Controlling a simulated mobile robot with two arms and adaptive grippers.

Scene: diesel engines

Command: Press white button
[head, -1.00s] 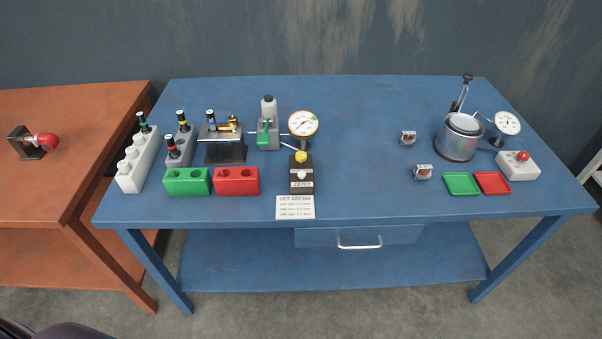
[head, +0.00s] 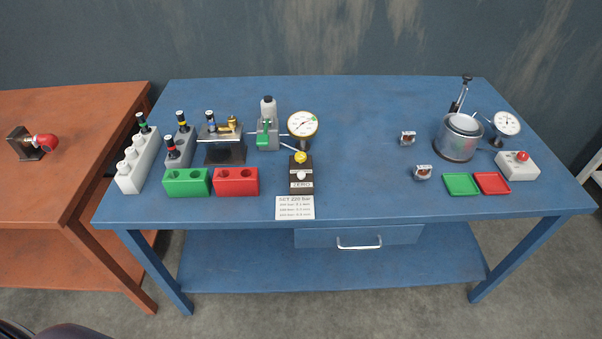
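The white button (head: 301,175) is a small round knob on the front of a dark box marked ZERO (head: 301,187). The box stands near the front edge of the blue table, left of its middle. A yellow knob (head: 300,157) sits on top of the box, just behind the white button. A round dial gauge (head: 302,124) stands behind the box. Neither of my grippers shows in the head view.
A sign reading SET 220 bar (head: 295,207) is at the table's front edge. Red (head: 236,182) and green (head: 187,183) blocks stand left of the box. A white box with a red button (head: 518,165) is far right.

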